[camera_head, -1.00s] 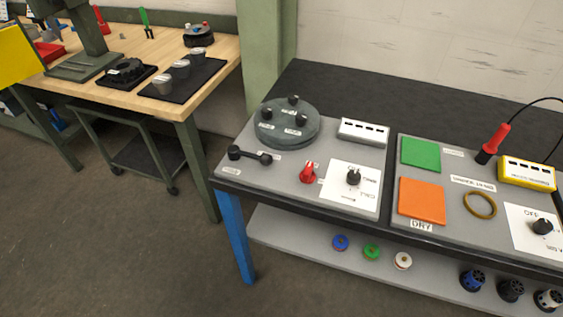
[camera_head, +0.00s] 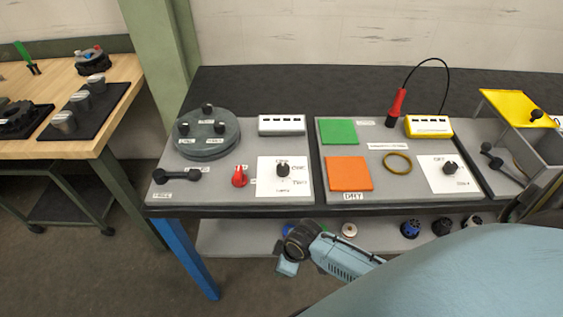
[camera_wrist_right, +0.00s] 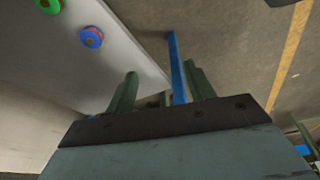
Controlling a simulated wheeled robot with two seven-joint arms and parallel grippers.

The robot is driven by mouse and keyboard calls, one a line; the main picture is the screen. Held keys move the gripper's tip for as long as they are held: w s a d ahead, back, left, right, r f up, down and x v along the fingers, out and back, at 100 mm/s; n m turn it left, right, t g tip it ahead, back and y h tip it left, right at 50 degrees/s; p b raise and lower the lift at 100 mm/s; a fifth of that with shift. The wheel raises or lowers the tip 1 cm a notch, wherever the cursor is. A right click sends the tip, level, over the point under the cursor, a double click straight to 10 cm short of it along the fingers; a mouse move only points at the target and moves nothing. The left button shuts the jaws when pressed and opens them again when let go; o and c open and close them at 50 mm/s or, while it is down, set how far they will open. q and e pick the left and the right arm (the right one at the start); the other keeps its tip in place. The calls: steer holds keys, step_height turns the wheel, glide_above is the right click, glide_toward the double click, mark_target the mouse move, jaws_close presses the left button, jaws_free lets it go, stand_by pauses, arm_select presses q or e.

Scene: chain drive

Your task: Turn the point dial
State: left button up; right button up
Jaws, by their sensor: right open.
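Two black dials sit on white cards on the bench. One dial (camera_head: 283,170) is on the left grey panel, and the other dial (camera_head: 450,168) is on the right grey panel. The small card labels are too blurred to tell which is the point dial. My right arm reaches in from the lower right in the head view, its wrist low in front of the bench edge, below the dials. My right gripper (camera_wrist_right: 160,72) shows two dark green fingers apart with nothing between them. No dial shows in the right wrist view. My left gripper is not in view.
A red knob (camera_head: 239,176), a black double-ended handle (camera_head: 178,175) and a round grey turntable (camera_head: 208,143) are near the left dial. Green (camera_head: 338,132) and orange (camera_head: 349,173) squares lie between the dials. A lower shelf (camera_head: 225,238) holds spools.

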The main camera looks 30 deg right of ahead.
steer(key=w+a+r+n+y, duration=0.1)
steer(key=a+r+n, duration=0.1)
steer(key=r, duration=0.5)
steer(key=w+a+r+n, duration=0.2)
steer(key=r, duration=0.5)
step_height(320, 180, up, 19)
steer(key=n+g+h, duration=0.3)
steer(key=n, duration=1.2)
glide_above(283, 167)
step_height(283, 167, down, 12)
steer(key=shift+w+f, duration=0.1)
steer(key=shift+f, duration=0.1)
steer(key=shift+c, duration=0.2)
steer(key=c, duration=0.9)
